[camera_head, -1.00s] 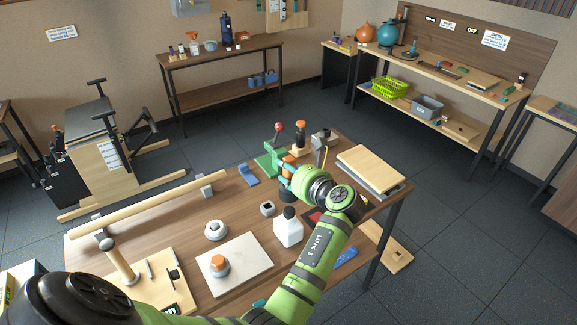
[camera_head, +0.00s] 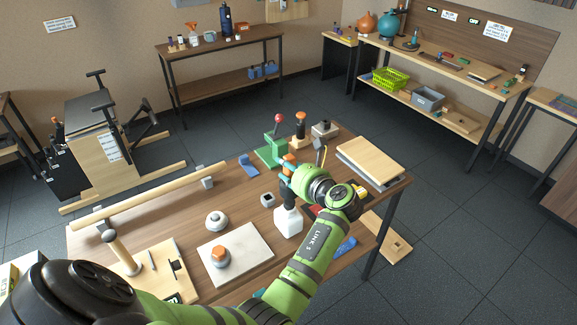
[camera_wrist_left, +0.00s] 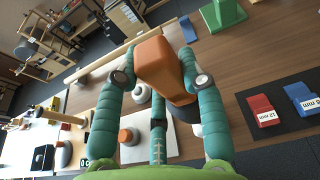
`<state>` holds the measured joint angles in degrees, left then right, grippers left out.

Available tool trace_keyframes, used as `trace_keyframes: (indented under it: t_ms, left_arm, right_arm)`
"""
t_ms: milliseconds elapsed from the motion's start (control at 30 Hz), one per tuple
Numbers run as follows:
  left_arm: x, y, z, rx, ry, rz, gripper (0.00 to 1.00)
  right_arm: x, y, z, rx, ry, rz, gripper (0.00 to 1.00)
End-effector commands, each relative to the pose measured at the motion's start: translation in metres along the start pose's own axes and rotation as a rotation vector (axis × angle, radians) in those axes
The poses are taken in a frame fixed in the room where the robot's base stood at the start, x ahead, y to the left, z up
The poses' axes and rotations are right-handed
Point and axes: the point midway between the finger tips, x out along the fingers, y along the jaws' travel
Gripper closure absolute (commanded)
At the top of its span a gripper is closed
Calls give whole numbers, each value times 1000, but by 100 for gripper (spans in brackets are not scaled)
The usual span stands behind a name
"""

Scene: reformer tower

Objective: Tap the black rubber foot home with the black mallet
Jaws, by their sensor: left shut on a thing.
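My left gripper (camera_head: 288,172) is shut on the mallet, above the middle of the table. The mallet's orange handle (camera_wrist_left: 155,66) stands between the teal fingers in the left wrist view. Its black head (camera_head: 288,198) hangs below the fingers, in front of the top of a white bottle (camera_head: 288,222); I cannot tell whether they touch. I cannot pick out the black rubber foot for certain. A small grey block with a dark hole (camera_head: 267,200) sits left of the bottle. My right gripper is not in view.
A white round part (camera_head: 216,221) and a pale board (camera_head: 250,248) bearing an orange-topped piece (camera_head: 220,254) lie nearer me. A long wooden bar (camera_head: 150,198) runs along the left. A green press (camera_head: 272,152) and stacked boards (camera_head: 370,160) stand behind.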

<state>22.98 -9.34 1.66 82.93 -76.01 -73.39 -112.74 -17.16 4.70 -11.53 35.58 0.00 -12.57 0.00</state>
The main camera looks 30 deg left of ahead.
Motion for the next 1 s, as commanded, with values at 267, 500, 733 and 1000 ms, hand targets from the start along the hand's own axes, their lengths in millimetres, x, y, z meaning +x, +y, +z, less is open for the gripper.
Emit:
trace_keyframes:
  t_ms: [267,500,733,1000]
  left_arm:
    - [5,0,-16,3,-3,0,100]
    - [13,0,-42,-1,-1,-1,100]
    - [12,0,-44,2,5,0,100]
    - [7,0,-27,3,5,0,100]
  right_arm:
    - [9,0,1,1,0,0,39]
    - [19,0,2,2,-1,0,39]
    - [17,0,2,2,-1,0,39]
    - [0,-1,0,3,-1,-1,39]
